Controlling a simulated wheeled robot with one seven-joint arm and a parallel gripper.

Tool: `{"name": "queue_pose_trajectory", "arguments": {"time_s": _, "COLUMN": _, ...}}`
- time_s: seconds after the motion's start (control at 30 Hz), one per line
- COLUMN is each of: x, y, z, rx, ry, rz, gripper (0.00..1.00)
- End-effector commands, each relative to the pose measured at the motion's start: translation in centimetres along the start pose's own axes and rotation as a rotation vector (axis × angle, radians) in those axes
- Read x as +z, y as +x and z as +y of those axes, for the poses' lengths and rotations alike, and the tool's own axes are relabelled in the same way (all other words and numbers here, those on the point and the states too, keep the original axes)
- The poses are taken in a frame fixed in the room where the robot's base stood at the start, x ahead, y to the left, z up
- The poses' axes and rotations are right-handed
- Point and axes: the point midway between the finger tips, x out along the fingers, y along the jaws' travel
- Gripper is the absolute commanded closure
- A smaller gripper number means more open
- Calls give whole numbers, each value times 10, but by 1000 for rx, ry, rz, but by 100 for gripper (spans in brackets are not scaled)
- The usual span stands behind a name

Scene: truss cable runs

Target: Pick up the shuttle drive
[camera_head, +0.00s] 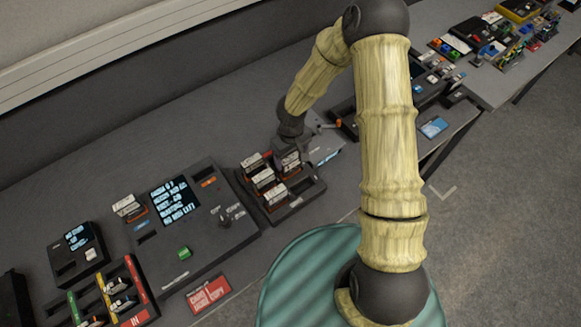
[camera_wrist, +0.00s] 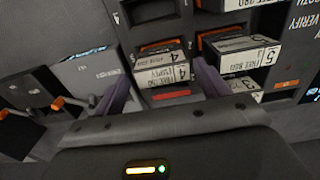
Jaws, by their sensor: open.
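Several boxy drives with white label faces and orange bases stand in a dark rack (camera_head: 305,199) in the head view. I cannot read which one is the shuttle drive. My gripper (camera_wrist: 161,72) is open, its two purplish fingers pointing at the rack. A drive marked 4 (camera_wrist: 162,72) shows between the fingers, with no clear contact visible. A drive marked 5 (camera_wrist: 243,58) stands just right of the right finger. In the head view my gripper (camera_head: 290,148) is over the rack's far right drive (camera_head: 290,163), partly hiding it.
Left of the rack is a dark console (camera_head: 203,237) with a lit screen and green button. Another white-labelled drive (camera_head: 127,206) stands behind it. A small screen unit (camera_head: 76,252) and a tray with coloured strips (camera_head: 117,292) are farther left. More equipment crowds the right.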

Motion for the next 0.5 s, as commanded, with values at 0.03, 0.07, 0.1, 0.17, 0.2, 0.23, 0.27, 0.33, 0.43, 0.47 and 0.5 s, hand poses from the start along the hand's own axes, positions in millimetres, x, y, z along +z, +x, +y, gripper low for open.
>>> {"name": "queue_pose_trajectory", "arguments": {"time_s": 0.03, "x": 0, "y": 2, "z": 0, "rx": -1, "ry": -1, "rz": -2, "gripper": 25}}
{"name": "queue_pose_trajectory", "arguments": {"time_s": 0.07, "x": 0, "y": 5, "z": -1, "rx": -1, "ry": -1, "rz": -3, "gripper": 25}}
{"name": "queue_pose_trajectory", "arguments": {"time_s": 0.1, "x": 0, "y": 9, "z": -1, "rx": -1, "ry": -1, "rz": -4, "gripper": 25}}
{"name": "queue_pose_trajectory", "arguments": {"time_s": 0.17, "x": -1, "y": 16, "z": -2, "rx": -1, "ry": -2, "rz": -4, "gripper": 25}}
{"name": "queue_pose_trajectory", "arguments": {"time_s": 0.2, "x": -1, "y": 21, "z": -2, "rx": -2, "ry": -3, "rz": -3, "gripper": 25}}
{"name": "queue_pose_trajectory", "arguments": {"time_s": 0.23, "x": -1, "y": 24, "z": -2, "rx": -2, "ry": -2, "rz": -4, "gripper": 25}}
{"name": "queue_pose_trajectory", "arguments": {"time_s": 0.27, "x": -1, "y": 28, "z": -2, "rx": -1, "ry": -3, "rz": -5, "gripper": 25}}
{"name": "queue_pose_trajectory", "arguments": {"time_s": 0.33, "x": -1, "y": 39, "z": -2, "rx": -1, "ry": -2, "rz": -3, "gripper": 25}}
{"name": "queue_pose_trajectory", "arguments": {"time_s": 0.43, "x": -1, "y": 47, "z": -2, "rx": 0, "ry": -1, "rz": -2, "gripper": 25}}
{"name": "queue_pose_trajectory", "arguments": {"time_s": 0.47, "x": -1, "y": 49, "z": -2, "rx": 0, "ry": 0, "rz": -2, "gripper": 25}}
{"name": "queue_pose_trajectory", "arguments": {"time_s": 0.5, "x": -1, "y": 50, "z": -2, "rx": 0, "ry": -1, "rz": -2, "gripper": 25}}
